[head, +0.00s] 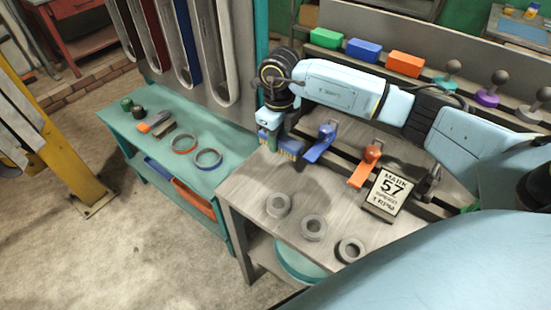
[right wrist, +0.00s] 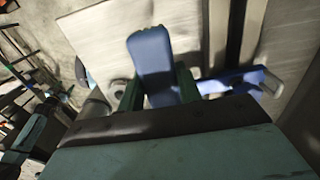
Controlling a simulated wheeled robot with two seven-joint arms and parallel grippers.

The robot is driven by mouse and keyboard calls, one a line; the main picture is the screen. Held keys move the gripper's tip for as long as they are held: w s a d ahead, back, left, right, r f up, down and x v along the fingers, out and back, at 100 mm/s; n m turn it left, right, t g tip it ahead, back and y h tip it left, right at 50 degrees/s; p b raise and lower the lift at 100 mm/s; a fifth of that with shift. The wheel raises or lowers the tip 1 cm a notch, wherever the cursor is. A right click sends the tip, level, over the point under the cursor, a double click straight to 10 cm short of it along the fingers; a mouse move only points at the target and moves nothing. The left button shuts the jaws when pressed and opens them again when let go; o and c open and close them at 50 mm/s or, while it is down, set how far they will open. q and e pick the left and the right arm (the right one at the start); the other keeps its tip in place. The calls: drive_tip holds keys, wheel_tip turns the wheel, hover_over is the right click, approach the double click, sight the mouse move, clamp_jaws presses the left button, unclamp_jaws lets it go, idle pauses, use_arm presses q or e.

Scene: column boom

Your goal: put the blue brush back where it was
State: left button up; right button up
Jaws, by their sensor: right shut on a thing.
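The blue brush (head: 266,142) with tan bristles hangs under my right gripper (head: 271,112) in the head view. It is above the back left corner of the grey workbench (head: 255,185), left of a blue lever-like piece (head: 320,144). In the right wrist view, the two dark green fingers of the right gripper (right wrist: 157,92) are shut on the sides of the blue brush (right wrist: 151,52). Whether the brush touches the bench cannot be told. The blue lever-like piece (right wrist: 232,80) shows to its right. My left gripper is not in view.
Several grey rings, one here (head: 313,228), lie in front. A teal bench (head: 172,150) at left holds two rings and small items. Green, blue and orange blocks stand behind.

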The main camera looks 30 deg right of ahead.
sight(279, 136)
wheel_tip(279, 136, down, 8)
drive_tip(key=shift+s+r, duration=0.1)
idle(0.4)
drive_tip(key=o, duration=1)
drive_tip(key=shift+f, duration=0.2)
drive_tip(key=shift+c, duration=0.2)
wheel_tip(279, 136, up, 12)
drive_tip(key=shift+r, duration=0.2)
